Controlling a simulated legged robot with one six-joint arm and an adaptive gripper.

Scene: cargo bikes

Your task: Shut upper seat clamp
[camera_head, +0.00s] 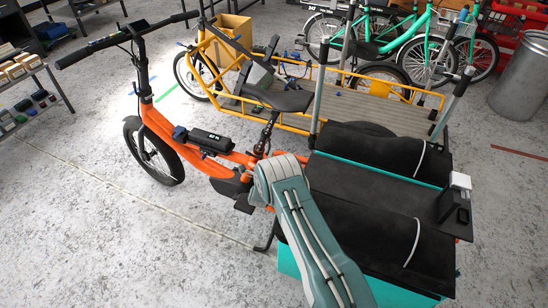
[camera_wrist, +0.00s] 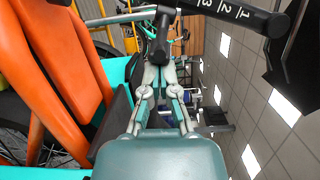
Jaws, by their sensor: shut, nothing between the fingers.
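The orange cargo bike (camera_head: 185,135) stands upright, with its black saddle (camera_head: 279,97) on a seat post (camera_head: 268,130). In the wrist view, the black seat post (camera_wrist: 232,12), marked with white numbers, crosses the top sideways. A black clamp part, seemingly the clamp lever (camera_wrist: 161,42), sticks out from the post toward my gripper (camera_wrist: 160,72). My gripper's fingers are together and empty, with their tips close to this part; whether they touch cannot be told. In the head view my arm hides the gripper, and the clamp is too small to read clearly.
The orange frame (camera_wrist: 62,70) fills the left of the wrist view, close beside my gripper. Black bags (camera_head: 365,155) lie on the bike's rear. A yellow cargo bike (camera_head: 335,75) stands behind. The floor (camera_head: 90,225) at left is clear.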

